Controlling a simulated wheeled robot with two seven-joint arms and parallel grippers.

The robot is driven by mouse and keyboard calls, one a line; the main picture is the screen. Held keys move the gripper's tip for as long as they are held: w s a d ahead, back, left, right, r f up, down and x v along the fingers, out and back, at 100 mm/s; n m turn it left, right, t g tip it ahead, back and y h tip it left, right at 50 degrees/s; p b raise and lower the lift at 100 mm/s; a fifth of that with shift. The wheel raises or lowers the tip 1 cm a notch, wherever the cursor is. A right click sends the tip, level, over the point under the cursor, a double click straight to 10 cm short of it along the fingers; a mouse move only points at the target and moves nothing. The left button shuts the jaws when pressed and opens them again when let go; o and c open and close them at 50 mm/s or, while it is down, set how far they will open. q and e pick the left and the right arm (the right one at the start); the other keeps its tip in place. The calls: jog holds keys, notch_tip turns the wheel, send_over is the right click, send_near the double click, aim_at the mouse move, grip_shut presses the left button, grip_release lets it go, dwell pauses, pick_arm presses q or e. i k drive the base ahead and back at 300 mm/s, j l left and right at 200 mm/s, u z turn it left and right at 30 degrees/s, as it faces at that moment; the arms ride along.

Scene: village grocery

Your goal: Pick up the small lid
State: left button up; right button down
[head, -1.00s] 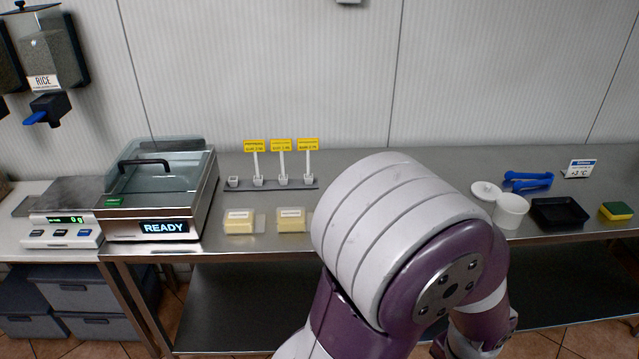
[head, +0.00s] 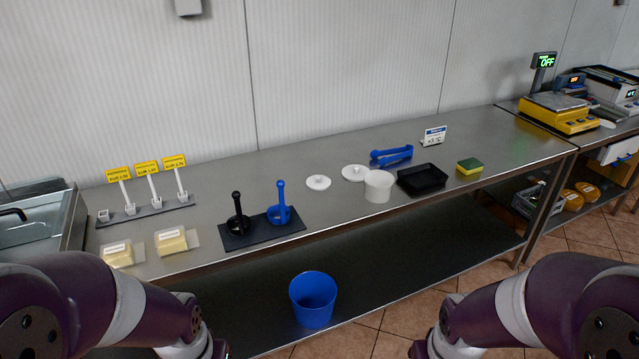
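Two round white lids with knobs lie flat on the steel counter. The left lid (head: 318,183) looks slightly smaller and lies in the open. The right lid (head: 354,173) looks a little larger and lies just behind a white tub (head: 378,187), which stands close in front of it. My two arms come in at the bottom left and bottom right corners, well short of the lids. Both grippers are outside the picture, so their state does not show.
A blue bin (head: 313,299) sits below the counter (head: 260,165).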

aim_at(316, 182)
jog(key=z, duration=4.2)
jog(key=j+u, duration=0.15)
jog(key=u, duration=1.65)
jog(key=i+j+u, duration=0.15)
jog(key=j+u, duration=0.25)
jog(key=i+j+u, duration=0.2)
jog(key=j+u, duration=0.15)
jog(key=i+j+u, duration=0.2)
jog(key=u, duration=0.2)
jog(key=i+j+u, duration=0.4)
jog(key=i+j, duration=0.2)
jog(key=i, duration=0.15)
